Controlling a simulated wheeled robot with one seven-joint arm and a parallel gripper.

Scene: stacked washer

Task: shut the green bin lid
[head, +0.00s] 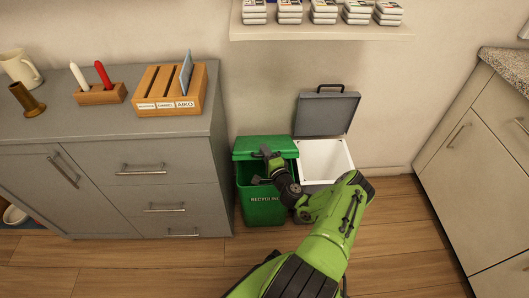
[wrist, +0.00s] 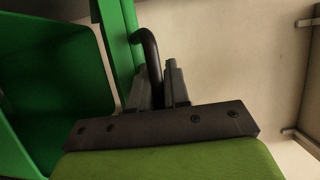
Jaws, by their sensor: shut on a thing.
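The green recycling bin (head: 264,212) stands on the floor beside the grey cabinet, with its dark inside showing. Its green lid (head: 255,143) is open at the back of the bin, its exact tilt hard to tell. My gripper (head: 263,167) is over the bin opening. In the wrist view, my gripper (wrist: 163,85) is shut on the black curved lid handle (wrist: 149,45). The lid's green edge (wrist: 118,40) is beside the fingers, and the open green bin (wrist: 55,90) is to the left. The fingertips are small and partly hidden in the head view.
A white-lined bin (head: 325,158) with its grey lid (head: 327,113) up stands right of the green bin. The grey cabinet (head: 165,195) is close on the left. Another cabinet (head: 485,160) is at the right, with free wooden floor (head: 400,235) before it.

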